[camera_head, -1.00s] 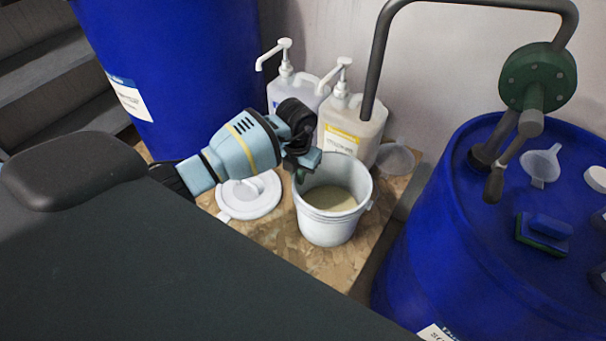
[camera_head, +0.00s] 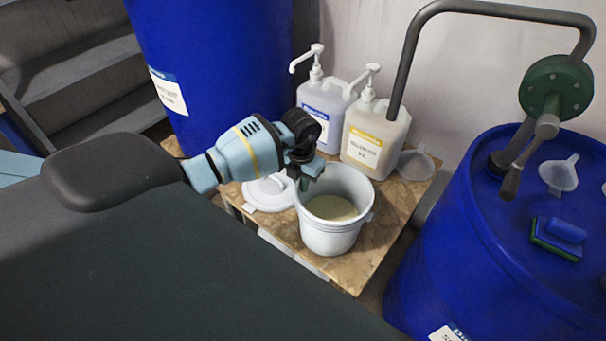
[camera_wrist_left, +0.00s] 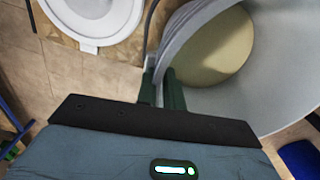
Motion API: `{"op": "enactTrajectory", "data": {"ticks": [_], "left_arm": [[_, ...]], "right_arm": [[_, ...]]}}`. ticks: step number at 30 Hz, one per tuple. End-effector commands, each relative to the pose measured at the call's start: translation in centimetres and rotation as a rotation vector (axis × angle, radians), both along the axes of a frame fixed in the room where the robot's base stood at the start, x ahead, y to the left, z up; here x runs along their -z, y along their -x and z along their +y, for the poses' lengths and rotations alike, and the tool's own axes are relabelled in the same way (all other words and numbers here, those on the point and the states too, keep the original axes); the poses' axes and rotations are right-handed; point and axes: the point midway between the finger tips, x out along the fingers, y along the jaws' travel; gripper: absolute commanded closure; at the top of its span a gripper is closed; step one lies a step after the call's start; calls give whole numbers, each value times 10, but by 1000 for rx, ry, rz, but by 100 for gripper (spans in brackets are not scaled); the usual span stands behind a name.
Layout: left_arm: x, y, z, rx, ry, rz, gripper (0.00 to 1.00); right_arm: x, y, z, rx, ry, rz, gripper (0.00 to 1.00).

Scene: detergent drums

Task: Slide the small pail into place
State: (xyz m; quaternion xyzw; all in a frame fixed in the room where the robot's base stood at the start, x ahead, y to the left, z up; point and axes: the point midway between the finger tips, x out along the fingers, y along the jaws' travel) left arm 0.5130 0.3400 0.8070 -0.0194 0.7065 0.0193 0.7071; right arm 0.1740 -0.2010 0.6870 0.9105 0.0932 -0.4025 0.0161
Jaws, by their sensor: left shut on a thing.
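The small pail (camera_head: 328,238) is white, open-topped and upright, with pale liquid inside. It appears to stand on a wooden board-topped stand (camera_head: 372,255), close to its front edge. My left gripper (camera_head: 306,181) is shut on the pail's rim at its left-back side. In the left wrist view the two dark fingers (camera_wrist_left: 161,88) pinch the pail's wall (camera_wrist_left: 195,22), and the liquid shows beyond them. A white lid (camera_head: 268,196) lies flat just left of the pail and shows in the left wrist view (camera_wrist_left: 95,35). My right gripper is out of view.
Two pump bottles, one blue-labelled (camera_head: 322,108) and one yellow-labelled (camera_head: 370,148), stand behind the pail. Blue drums rise at left (camera_head: 215,60) and right (camera_head: 440,240); the right one bears a hand pump (camera_head: 555,88).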

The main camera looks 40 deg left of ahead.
Motion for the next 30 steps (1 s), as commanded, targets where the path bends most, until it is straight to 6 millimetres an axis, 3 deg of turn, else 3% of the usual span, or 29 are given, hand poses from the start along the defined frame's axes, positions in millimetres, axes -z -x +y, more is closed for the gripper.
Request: {"op": "enactTrajectory", "data": {"ticks": [5,6,12,22,30], "left_arm": [[0,1,1,2,-4,3,100],[0,1,1,2,-4,3,90],[0,0,1,1,-3,2,66],[-5,-1,1,0,-2,-2,66],[-45,-1,1,1,-3,-5,66]], "right_arm": [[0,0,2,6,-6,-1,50],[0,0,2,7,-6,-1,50],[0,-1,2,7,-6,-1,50],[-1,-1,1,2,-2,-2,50],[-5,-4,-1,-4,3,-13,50]]}}
